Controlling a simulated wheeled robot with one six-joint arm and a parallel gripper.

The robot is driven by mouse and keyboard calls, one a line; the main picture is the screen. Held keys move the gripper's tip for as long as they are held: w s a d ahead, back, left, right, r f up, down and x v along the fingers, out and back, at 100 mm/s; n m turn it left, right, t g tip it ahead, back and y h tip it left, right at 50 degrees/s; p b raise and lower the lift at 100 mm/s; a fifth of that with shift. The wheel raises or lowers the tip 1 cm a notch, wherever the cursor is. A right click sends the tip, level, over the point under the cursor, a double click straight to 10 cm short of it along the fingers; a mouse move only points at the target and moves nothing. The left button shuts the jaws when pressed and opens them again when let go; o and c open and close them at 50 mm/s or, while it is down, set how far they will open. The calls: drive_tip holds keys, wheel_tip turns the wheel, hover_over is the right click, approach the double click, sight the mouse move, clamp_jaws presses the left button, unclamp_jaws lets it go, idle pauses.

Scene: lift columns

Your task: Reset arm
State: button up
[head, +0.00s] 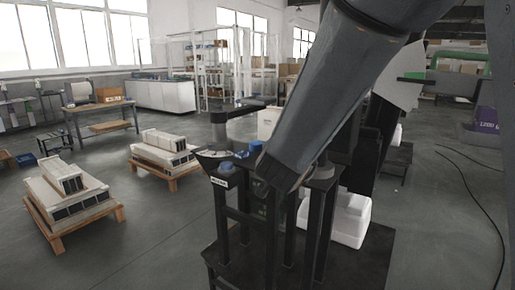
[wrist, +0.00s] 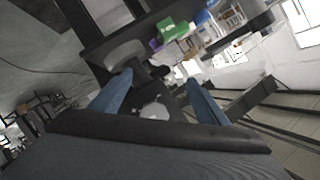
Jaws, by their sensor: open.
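My gripper (wrist: 158,92) shows in the wrist view as two blue fingers spread wide apart. It is open, with nothing held between them. Beyond the fingers is a dark surface with a pale round part (wrist: 154,110) on it. In the head view my thick dark grey arm slants down from the top right to the middle. The gripper cannot be made out for sure there. The arm's lower end is in front of or beside a black post frame (head: 223,225) with small blue parts on top; I cannot tell whether they touch.
Two wooden pallets (head: 60,240) (head: 171,178) with stacked pale units stand at left. A workbench (head: 101,128) and white cabinets (head: 165,96) are farther back. A white container (head: 348,222) sits low behind the frame. A black cable (head: 470,190) lies on the floor at right. Grey floor between them is clear.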

drive_tip(key=s+f+n+g+y+p, duration=0.2)
drive_tip(key=s+f+n+g+y, duration=0.4)
drive_tip(key=s+f, duration=0.4)
drive_tip(key=s+d+f+n+g+h+p, duration=0.1)
drive_tip(key=s+d+n+g, duration=0.1)
drive_tip(key=s, duration=0.8)
drive_tip(key=s+d+f+n+g+h+p, duration=0.1)
drive_tip(key=s+d+g, duration=0.4)
drive_tip(key=s, duration=0.5)
drive_tip(key=f+n+g, duration=0.1)
drive_tip(key=n, duration=0.1)
drive_tip(key=shift+s+d+f+n, duration=0.2)
drive_tip(key=shift+s+n, duration=0.1)
drive_tip(key=shift+s, duration=0.1)
